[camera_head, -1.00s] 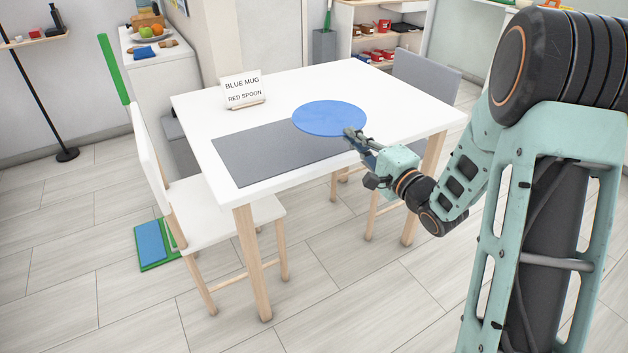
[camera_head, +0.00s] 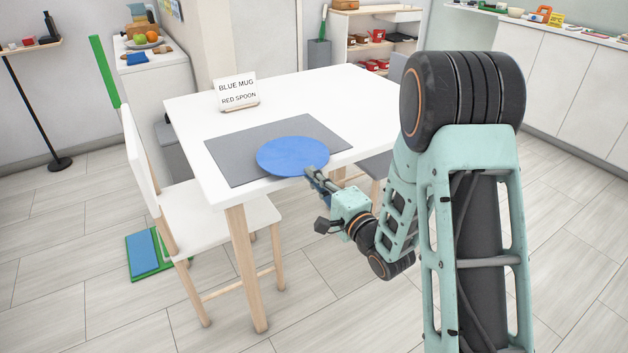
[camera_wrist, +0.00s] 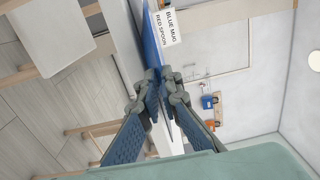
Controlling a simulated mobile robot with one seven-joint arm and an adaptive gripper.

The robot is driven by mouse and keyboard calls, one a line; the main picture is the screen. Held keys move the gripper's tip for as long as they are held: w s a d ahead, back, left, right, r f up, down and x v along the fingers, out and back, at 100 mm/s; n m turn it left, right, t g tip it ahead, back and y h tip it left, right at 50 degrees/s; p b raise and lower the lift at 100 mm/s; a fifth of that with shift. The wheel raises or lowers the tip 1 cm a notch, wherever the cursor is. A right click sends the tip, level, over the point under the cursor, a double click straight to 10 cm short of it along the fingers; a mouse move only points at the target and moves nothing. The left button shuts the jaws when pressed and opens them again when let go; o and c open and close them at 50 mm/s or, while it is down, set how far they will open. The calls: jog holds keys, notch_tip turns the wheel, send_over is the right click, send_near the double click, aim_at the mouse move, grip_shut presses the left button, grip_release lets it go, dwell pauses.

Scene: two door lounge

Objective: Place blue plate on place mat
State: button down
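The blue plate (camera_head: 290,153) is a flat round disc over the front right part of the grey place mat (camera_head: 226,152) in the head view. Its near edge reaches past the mat over the white table top. My gripper (camera_head: 314,176) is shut on the plate's near right rim. In the wrist view the plate (camera_wrist: 152,45) is nearly edge-on, running between the fingers of my gripper (camera_wrist: 161,88). It looks roughly level and seems slightly above the mat; I cannot tell the exact gap. The plate hides part of the mat.
The white table (camera_head: 300,92) holds a sign (camera_head: 237,92) reading "BLUE MUG, RED SPOON" at its far left. A white chair (camera_head: 210,215) stands at the table's left side. The table top behind the mat is clear.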

jog(key=c, duration=2.6)
grip_release()
jog(key=shift+f, duration=0.1)
jog(key=o, duration=0.5)
jog(key=shift+r, duration=0.2)
